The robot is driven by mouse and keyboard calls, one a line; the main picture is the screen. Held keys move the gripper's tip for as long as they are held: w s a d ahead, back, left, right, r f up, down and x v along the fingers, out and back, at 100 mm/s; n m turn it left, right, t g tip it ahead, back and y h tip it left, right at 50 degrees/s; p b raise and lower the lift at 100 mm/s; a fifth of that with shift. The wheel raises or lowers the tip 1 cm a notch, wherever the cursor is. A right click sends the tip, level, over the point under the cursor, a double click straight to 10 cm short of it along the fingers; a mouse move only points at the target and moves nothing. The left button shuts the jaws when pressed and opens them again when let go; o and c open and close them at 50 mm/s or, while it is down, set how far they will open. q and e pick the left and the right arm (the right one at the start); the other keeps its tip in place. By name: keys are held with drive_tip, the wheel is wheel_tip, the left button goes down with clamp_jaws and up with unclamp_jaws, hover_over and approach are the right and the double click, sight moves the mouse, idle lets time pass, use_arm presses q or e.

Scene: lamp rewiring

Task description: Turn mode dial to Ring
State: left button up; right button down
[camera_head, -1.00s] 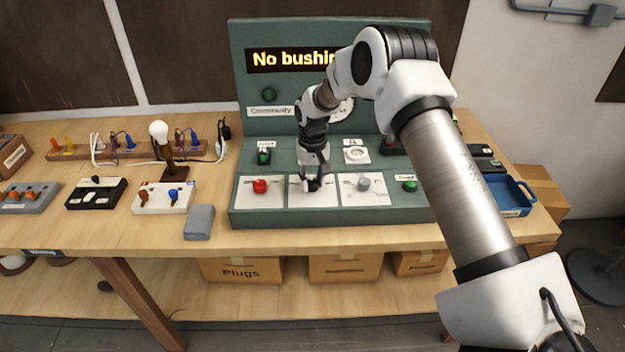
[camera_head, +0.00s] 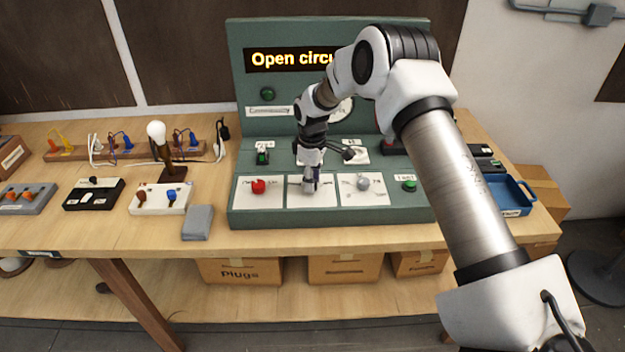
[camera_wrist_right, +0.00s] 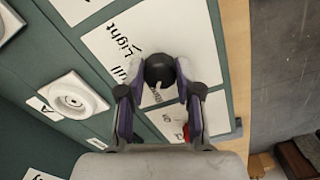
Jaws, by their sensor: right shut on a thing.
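The black dial (camera_wrist_right: 160,70) sits on the middle white panel (camera_head: 297,200) of the green test stand. My right gripper (camera_head: 311,184) points down over that panel. In the wrist view the right gripper (camera_wrist_right: 161,75) has its two fingertips closed on opposite sides of the dial, with a light pointer mark on the dial between them. Labels that look like "Light" and "Full" show beside it; I cannot read "Ring" anywhere. In the head view the dial is mostly hidden by the gripper. My left gripper is not in view.
A red knob (camera_head: 258,186) and a grey knob (camera_head: 363,184) flank the middle panel. A green button (camera_head: 409,185) is at the right. The display (camera_head: 290,59) reads "Open circu", then my arm covers it. A lamp bulb (camera_head: 157,132) stands at the left.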

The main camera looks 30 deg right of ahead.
drive_tip(key=shift+s+f+n, duration=0.15)
drive_tip(key=shift+f+n, duration=0.05)
drive_tip(key=shift+n, duration=0.3)
drive_tip(key=c, duration=0.8)
unclamp_jaws()
drive_tip(key=shift+a, duration=0.1)
drive_tip(key=shift+o, duration=0.2)
drive_tip(key=shift+w, duration=0.2)
wheel_tip(320, 180, up, 12)
